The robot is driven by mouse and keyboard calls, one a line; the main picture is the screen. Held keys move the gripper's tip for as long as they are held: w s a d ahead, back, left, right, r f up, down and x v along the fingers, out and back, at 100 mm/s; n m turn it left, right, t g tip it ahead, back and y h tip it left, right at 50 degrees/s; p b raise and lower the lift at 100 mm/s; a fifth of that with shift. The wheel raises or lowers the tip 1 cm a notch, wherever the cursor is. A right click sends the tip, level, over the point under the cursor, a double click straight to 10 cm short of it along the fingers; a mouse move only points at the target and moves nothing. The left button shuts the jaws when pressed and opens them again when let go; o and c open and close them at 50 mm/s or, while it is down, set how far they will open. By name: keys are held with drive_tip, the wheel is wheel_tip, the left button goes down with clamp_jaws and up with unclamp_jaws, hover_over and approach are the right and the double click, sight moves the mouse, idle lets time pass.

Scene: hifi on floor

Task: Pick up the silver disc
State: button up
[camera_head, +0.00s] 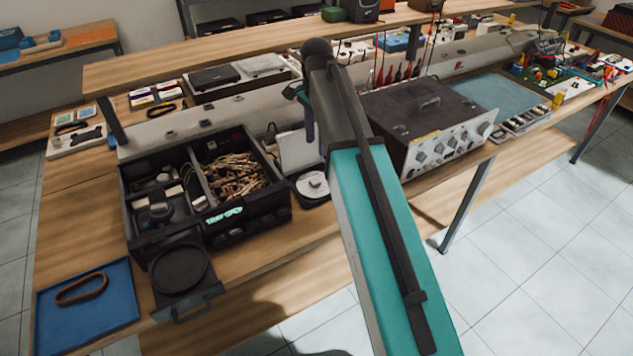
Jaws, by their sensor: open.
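The silver disc (312,184) is small, round and shiny, with a dark centre. It lies flat in a shallow black holder (317,201) on the wooden workbench, just right of the black equipment case. My arm reaches up from the bottom of the picture and passes close to the right of the disc in view. My gripper (301,108) is at the arm's far end, beyond the disc and pointing down. It is open and partly hidden behind my arm; I see nothing between its fingers.
The black case (205,190) holds cables and parts. A round black plate (179,268) and a blue tray (88,308) with a brown ring are at front left. A pale upright panel (299,151) stands behind the disc. A grey knobbed instrument (428,122) is right of my arm.

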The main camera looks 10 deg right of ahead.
drive_tip(key=p, duration=0.1)
hover_over(317, 180)
wheel_tip(317, 180, down, 8)
drive_tip(key=shift+r, duration=0.1)
drive_tip(key=shift+w+f, duration=0.1)
drive_tip(key=shift+f, duration=0.35)
drive_tip(key=shift+f+p, duration=0.15)
drive_tip(key=shift+p, duration=0.15)
drive_tip(key=shift+f+p, duration=0.8)
drive_tip(key=shift+f, duration=1.65)
drive_tip(key=c, duration=1.1)
drive_tip(key=shift+c, duration=0.2)
